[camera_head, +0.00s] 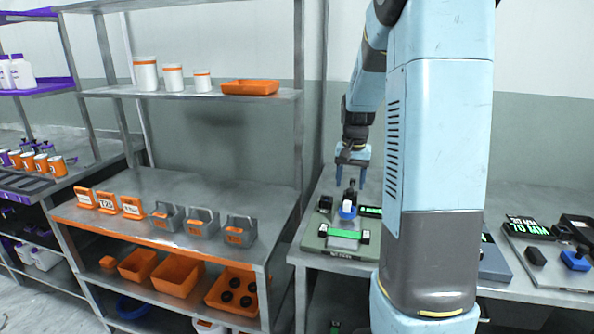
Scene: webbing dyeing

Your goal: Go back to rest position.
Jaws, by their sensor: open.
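My gripper (351,172) hangs at the end of my light-blue arm, right of the picture's middle. It points down with its blue fingers apart, and nothing shows between them. It is above a green device (334,247) on the right-hand table. A small white and blue item with a dark upright part (347,211) is on or just behind that device, below the fingers. I cannot tell whether the fingers touch it. My large upper arm link hides the middle of the table.
A metal shelf (190,185) on the left holds orange signs (107,203), grey caddies (200,222), orange bins (176,273) and white canisters (146,74). The right table (545,205) carries dark devices and a grey tray (540,262). Floor shows at the lower left.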

